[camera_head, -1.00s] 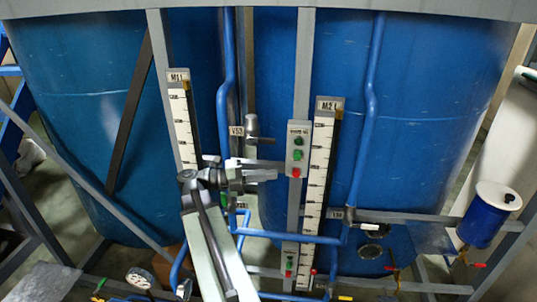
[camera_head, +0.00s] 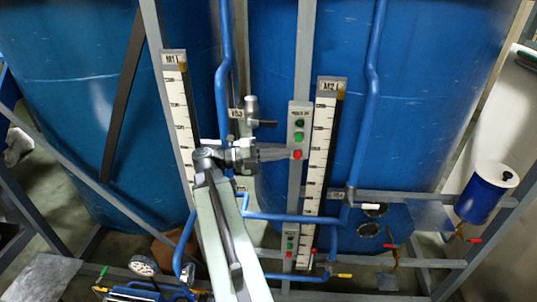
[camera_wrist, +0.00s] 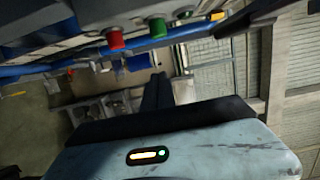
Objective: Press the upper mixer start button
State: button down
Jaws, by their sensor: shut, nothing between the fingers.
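The upper mixer control box (camera_head: 300,112) is a narrow grey panel on the upright post between the two gauges. It carries a dark green round part at the top, a bright green button (camera_head: 298,137) in the middle and a red button (camera_head: 297,154) below. My gripper (camera_head: 286,154) is shut and empty. Its tips point right, close to the red button and lower than the green one; I cannot tell whether they touch. In the wrist view the red button (camera_wrist: 116,39) and green button (camera_wrist: 158,28) stick out from the panel near the top.
A lower control box (camera_head: 290,243) with green and red buttons sits further down the post. Scales M1 (camera_head: 181,110) and M2 (camera_head: 321,140) flank the post. A valve (camera_head: 252,108) and blue pipes (camera_head: 225,80) are close to my arm. Large blue tanks (camera_head: 430,90) stand behind.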

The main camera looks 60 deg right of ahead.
aim_at(299, 137)
jog(key=d, duration=0.3)
jog(key=s+d, duration=0.1)
jog(key=d, duration=0.1)
jog(key=shift+s+d, duration=0.15)
jog(key=shift+d, duration=0.25)
